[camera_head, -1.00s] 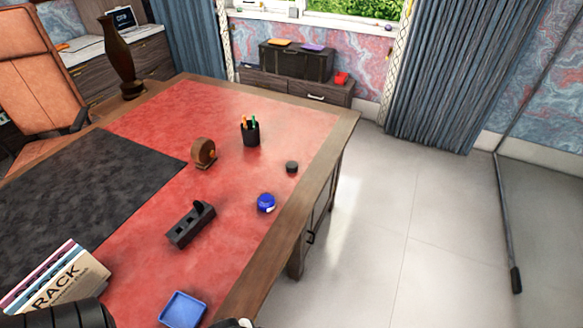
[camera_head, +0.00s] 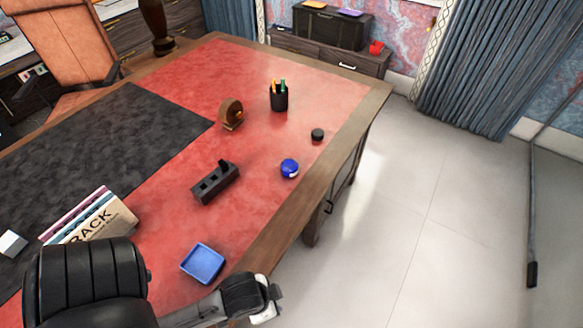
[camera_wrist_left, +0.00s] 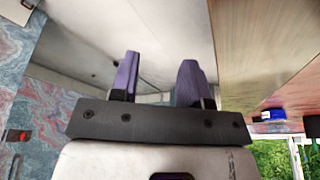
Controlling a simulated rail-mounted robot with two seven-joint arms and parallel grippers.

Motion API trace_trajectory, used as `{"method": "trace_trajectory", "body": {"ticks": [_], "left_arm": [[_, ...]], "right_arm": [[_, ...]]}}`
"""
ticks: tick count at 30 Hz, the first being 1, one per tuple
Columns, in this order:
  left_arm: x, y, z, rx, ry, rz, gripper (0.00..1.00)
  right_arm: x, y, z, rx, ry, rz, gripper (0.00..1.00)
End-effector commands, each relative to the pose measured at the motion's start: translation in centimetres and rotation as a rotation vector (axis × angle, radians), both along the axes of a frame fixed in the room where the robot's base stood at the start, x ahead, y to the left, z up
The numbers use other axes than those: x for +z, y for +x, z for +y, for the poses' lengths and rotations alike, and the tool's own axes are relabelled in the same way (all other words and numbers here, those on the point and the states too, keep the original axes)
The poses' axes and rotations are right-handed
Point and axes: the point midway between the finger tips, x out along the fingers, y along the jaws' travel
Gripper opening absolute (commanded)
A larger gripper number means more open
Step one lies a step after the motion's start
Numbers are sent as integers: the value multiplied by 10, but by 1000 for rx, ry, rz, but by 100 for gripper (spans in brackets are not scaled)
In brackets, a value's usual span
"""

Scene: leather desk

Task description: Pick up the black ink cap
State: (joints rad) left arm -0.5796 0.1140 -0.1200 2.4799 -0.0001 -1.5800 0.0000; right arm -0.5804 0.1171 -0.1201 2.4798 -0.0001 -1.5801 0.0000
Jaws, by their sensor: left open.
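The black ink cap appears to be the small black round piece (camera_head: 318,134) lying on the red leather near the desk's right edge in the head view. My left arm reaches in at the bottom of the head view, its wrist just off the desk's near right edge, well nearer than the cap. In the left wrist view, the purple fingers of my left gripper (camera_wrist_left: 160,60) stand apart with nothing between them. My right gripper is not in view.
A blue round piece (camera_head: 290,168) lies nearer than the cap; a pen cup (camera_head: 279,97) stands behind it. A wooden round object (camera_head: 231,114), dark block (camera_head: 215,182), blue tray (camera_head: 203,263) and books (camera_head: 92,218) are on the desk. Open floor lies right.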

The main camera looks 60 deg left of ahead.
Motion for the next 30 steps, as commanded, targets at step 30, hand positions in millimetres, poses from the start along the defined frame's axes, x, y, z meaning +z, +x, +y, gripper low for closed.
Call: {"method": "trace_trajectory", "body": {"ticks": [30], "left_arm": [[45, 79, 6, -12, 23, -204, 78]], "right_arm": [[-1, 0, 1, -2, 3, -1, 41]]}}
